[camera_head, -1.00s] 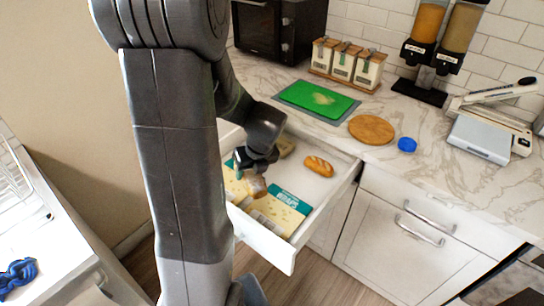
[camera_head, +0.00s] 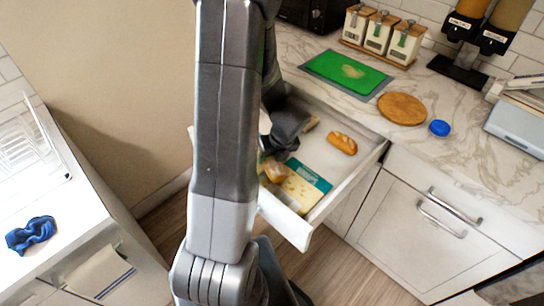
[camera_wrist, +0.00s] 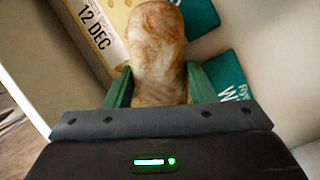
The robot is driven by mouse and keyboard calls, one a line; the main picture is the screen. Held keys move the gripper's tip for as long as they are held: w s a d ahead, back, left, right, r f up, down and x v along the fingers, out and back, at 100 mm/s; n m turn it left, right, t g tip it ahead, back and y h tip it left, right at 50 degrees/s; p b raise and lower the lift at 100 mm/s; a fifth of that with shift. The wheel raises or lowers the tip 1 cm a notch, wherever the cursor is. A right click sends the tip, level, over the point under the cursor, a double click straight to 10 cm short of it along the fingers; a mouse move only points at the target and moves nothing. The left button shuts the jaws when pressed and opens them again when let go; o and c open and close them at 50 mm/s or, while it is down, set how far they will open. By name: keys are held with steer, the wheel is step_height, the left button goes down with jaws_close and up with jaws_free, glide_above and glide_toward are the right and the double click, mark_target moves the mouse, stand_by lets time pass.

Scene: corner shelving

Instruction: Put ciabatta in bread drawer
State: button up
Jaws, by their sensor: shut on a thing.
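The ciabatta (camera_wrist: 157,45) is a brown, floury oblong loaf between the green fingers of my gripper (camera_wrist: 158,88) in the wrist view. My gripper is shut on it. In the head view, my gripper (camera_head: 276,158) reaches down into the open white drawer (camera_head: 285,219), and the ciabatta (camera_head: 274,173) shows beneath it, over the wrap packets near the drawer's front left. I cannot tell whether the loaf touches the packets. My arm hides the drawer's left part.
In the drawer lie a golden bread roll (camera_head: 342,143), yellow and teal wrap packets (camera_head: 300,188) and a partly hidden bread piece (camera_head: 311,122). Bare drawer floor shows around the roll. The counter holds a green cutting board (camera_head: 345,72), a round wooden board (camera_head: 402,108) and a blue lid (camera_head: 440,128).

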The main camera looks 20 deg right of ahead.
steer(key=shift+f+b, duration=0.3)
steer(key=shift+f, duration=0.35)
steer(key=o, duration=1)
steer(key=shift+r, duration=0.15)
steer(key=shift+r+p, duration=0.3)
steer(key=shift+r, duration=0.1)
steer(key=p+v, duration=0.1)
steer(key=v, duration=1.1)
steer(key=shift+r, duration=0.15)
